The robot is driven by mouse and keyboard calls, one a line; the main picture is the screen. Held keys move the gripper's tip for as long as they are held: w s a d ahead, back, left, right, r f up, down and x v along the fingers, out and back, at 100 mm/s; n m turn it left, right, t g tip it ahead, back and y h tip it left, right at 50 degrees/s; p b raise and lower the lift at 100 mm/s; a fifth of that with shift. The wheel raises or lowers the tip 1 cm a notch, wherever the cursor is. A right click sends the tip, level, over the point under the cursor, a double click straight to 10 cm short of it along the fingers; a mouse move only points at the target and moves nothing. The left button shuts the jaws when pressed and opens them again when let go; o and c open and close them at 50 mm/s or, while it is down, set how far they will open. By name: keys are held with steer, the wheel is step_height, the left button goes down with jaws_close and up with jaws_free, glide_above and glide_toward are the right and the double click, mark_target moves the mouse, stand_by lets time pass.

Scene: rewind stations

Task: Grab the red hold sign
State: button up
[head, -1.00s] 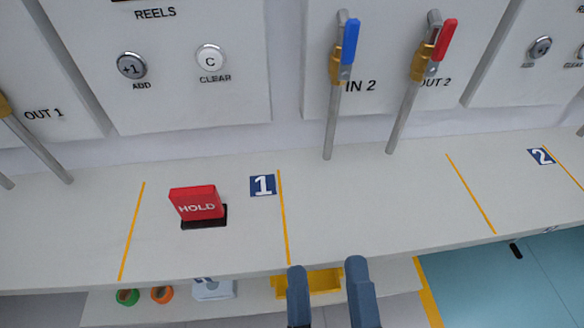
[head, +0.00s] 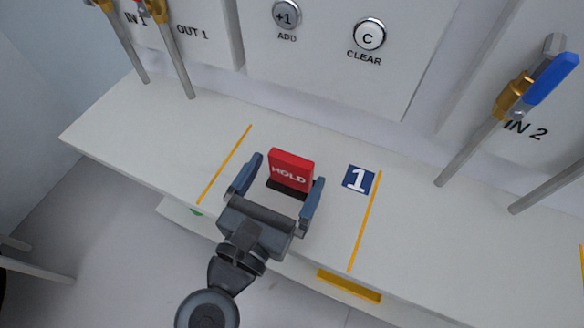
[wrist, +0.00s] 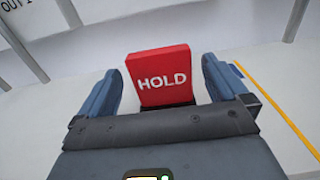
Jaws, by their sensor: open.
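The red hold sign (head: 291,168) stands upright in a dark base (head: 287,188) on the white shelf, in the bay marked 1. My gripper (head: 279,180) is open, with one blue-grey finger on each side of the sign in the head view. In the wrist view the sign (wrist: 160,77) shows its white HOLD lettering between the two spread fingers (wrist: 160,85). Gaps show between the sign and both fingers.
The white shelf (head: 330,220) is clear around the sign, with yellow lines either side and a number 1 label (head: 358,179) to the right. Behind stands a panel with ADD (head: 287,14) and CLEAR (head: 369,34) buttons. A blue-handled valve (head: 535,90) with pipes is at right.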

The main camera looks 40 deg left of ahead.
mark_target(288, 170)
steer(key=shift+x, duration=1.6)
steer(key=c, duration=1)
